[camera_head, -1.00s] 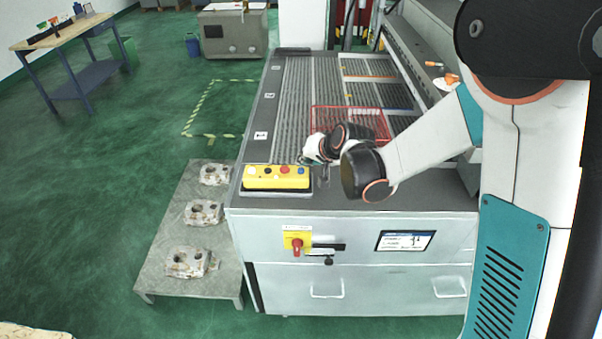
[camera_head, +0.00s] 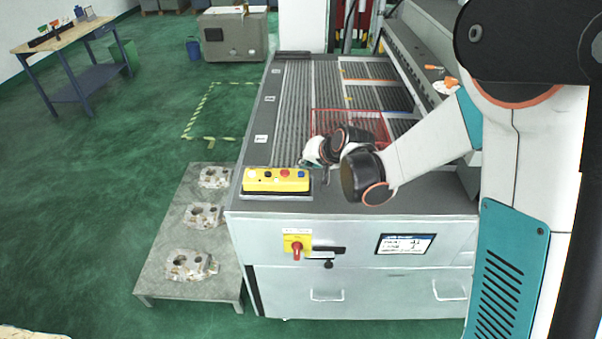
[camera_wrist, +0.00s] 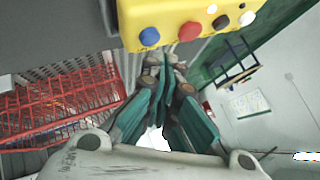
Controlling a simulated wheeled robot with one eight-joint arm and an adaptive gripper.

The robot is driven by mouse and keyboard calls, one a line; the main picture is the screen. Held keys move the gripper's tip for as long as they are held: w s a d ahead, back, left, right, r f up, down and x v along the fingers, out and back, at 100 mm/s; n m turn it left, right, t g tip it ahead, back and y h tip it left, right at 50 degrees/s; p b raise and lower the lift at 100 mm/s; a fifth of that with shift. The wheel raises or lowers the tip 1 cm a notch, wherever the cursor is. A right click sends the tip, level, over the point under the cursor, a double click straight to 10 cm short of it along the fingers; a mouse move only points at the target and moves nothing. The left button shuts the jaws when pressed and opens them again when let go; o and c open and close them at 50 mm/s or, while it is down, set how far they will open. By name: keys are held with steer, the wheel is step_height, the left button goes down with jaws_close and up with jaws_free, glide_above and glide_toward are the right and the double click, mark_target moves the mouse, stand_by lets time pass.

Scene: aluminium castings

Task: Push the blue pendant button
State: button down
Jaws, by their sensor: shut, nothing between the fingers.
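The yellow pendant (camera_head: 262,186) lies on the near left corner of the machine's top. Its blue button (camera_head: 300,173) is at the right end of the row. In the wrist view the pendant (camera_wrist: 176,32) is at the top, with the blue button (camera_wrist: 149,36) at the left of the red, black and white ones. My gripper (camera_wrist: 168,66) has its teal fingers together and empty. Its tips show just below the blue button in the wrist view, apparently apart from it. In the head view my gripper (camera_head: 304,163) is small, just above and beside the pendant's right end.
A red wire basket (camera_head: 350,122) stands on the slatted bed behind my gripper; it fills the left of the wrist view (camera_wrist: 60,100). A low grey bench (camera_head: 165,232) with castings stands left of the machine. The machine's front has a red switch (camera_head: 296,249) and a screen (camera_head: 404,244).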

mark_target(304, 172)
steer(key=shift+f, duration=0.15)
steer(key=shift+f+b, duration=0.3)
steer(key=shift+b, duration=0.25)
steer(key=shift+f+b, duration=0.45)
stand_by(0.7)
stand_by(0.3)
steer(key=shift+r+p, duration=0.45)
steer(key=shift+r, duration=0.45)
steer(key=shift+r+p, duration=1.5)
steer(key=shift+r, duration=1.05)
